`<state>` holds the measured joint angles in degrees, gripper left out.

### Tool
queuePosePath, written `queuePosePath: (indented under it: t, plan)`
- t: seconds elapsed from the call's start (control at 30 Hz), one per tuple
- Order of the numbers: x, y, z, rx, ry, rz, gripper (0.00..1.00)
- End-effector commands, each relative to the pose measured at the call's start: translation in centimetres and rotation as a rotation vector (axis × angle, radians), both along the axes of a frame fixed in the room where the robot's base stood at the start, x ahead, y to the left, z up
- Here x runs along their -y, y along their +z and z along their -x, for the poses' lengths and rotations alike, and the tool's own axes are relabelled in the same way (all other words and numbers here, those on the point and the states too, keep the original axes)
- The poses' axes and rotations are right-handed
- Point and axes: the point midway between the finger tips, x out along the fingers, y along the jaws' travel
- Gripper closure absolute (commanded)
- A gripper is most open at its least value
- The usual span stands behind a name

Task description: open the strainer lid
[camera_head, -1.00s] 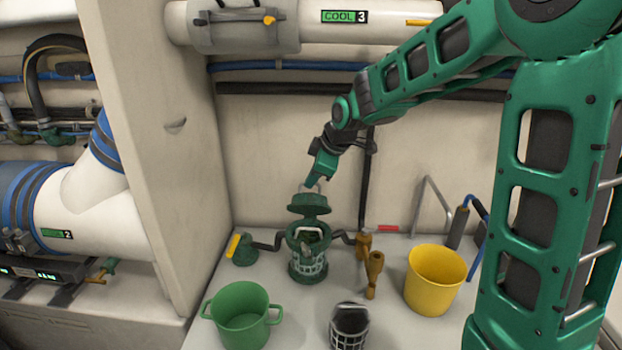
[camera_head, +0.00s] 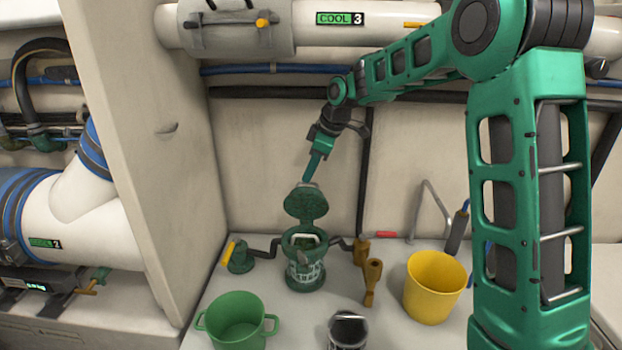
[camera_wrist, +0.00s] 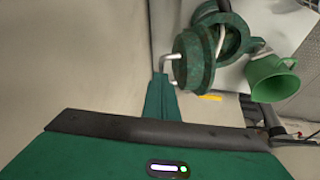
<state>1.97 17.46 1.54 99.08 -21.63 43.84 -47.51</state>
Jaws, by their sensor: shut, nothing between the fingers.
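The green strainer (camera_head: 305,272) stands on the pale bench, with its round opening facing up. Its round green lid (camera_head: 306,205) is swung up from the rim and stands steeply tilted at the back of the opening. In the wrist view the lid (camera_wrist: 196,62) has a pale bent handle (camera_wrist: 168,58) on its outer face, and the strainer body (camera_wrist: 232,32) lies behind it. My gripper (camera_head: 308,182) is at the top edge of the lid. In the wrist view my gripper's fingers (camera_wrist: 160,82) are together, close by the handle; I cannot tell if they touch it.
A green pot (camera_head: 237,322) and a dark basket (camera_head: 347,330) stand in front of the strainer. A brass fitting (camera_head: 372,280) and a yellow bucket (camera_head: 435,285) are to its right. A yellow-handled valve (camera_head: 240,257) is at its left. A wall panel rises on the left.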

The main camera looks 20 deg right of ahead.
Motion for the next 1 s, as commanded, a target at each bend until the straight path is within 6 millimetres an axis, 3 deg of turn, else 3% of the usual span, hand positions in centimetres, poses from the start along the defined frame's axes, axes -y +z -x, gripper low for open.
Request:
queuePosePath:
  t: [0.4, 1.0]
  plan:
    - [0.9, -0.8, -2.7, 0.0, -0.001, 0.001, 1.0]
    - [0.9, -0.9, -3.1, 0.002, -0.001, 0.001, 1.0]
